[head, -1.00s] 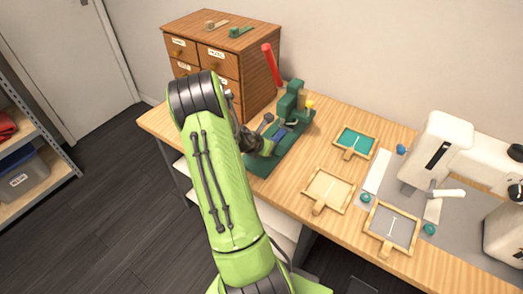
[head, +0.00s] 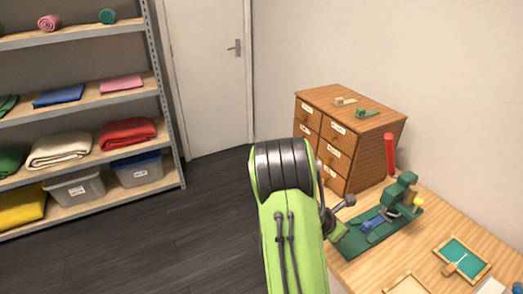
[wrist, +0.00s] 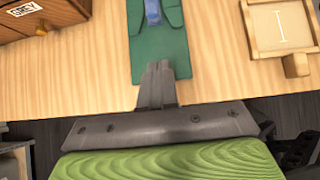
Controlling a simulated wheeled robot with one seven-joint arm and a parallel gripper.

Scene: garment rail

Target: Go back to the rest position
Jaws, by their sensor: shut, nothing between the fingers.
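My gripper (wrist: 158,70) shows in the wrist view with its dark fingers together and nothing between them. Its tips overlap the near end of a green mat (wrist: 147,64) on the wooden table; I cannot tell how high above it they are. In the head view my green arm stands at the centre and hides most of the gripper, which is left of the green press (head: 399,190) with the red lever.
The wooden table (head: 446,208) carries a teal-filled tray (head: 462,259) and another tray (wrist: 262,42). A drawer cabinet (head: 340,128) stands at the back. A shelf (head: 70,32) with folded cloths is at left. Dark floor (head: 165,228) between is clear.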

